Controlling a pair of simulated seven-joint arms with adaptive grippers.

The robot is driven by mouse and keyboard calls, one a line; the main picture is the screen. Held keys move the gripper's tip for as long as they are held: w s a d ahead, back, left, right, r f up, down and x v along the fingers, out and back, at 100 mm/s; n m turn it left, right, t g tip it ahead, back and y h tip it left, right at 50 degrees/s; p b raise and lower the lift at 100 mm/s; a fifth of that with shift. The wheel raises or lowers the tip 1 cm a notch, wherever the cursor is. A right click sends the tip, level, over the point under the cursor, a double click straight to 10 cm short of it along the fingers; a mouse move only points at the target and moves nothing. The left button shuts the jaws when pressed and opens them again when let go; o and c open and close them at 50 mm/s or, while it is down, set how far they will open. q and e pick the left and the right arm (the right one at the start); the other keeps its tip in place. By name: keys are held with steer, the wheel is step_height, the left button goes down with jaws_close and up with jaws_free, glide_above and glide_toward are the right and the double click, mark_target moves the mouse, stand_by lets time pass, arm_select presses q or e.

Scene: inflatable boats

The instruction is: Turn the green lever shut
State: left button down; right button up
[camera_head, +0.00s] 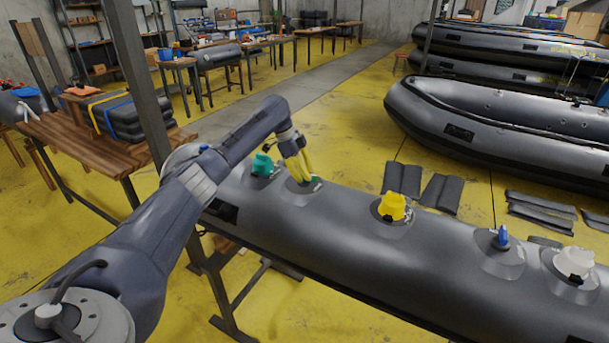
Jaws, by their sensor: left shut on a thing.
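The grey inflatable tube (330,225) lies across the foreground with several valves along its top. My left gripper (305,175), with yellowish fingers, reaches down to the valve second from the left. It is shut on the small green lever (311,180), which is mostly hidden between the fingers, so its angle cannot be told. A teal valve cap (262,165) stands just left of the gripper, apart from it. My right gripper is not in view.
A yellow valve (391,207), a blue valve (502,237) and a white valve (573,262) stand further right on the tube. A wooden bench (95,135) with folded black material is at left. Grey boats (500,115) lie behind at right.

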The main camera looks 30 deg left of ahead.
arm_select(q)
steer(key=shift+m+g, duration=0.6)
steer(key=shift+m, duration=0.9)
steer(key=c, duration=1.4)
jaws_free()
steer(key=shift+d, duration=0.1)
steer(key=v, duration=1.2)
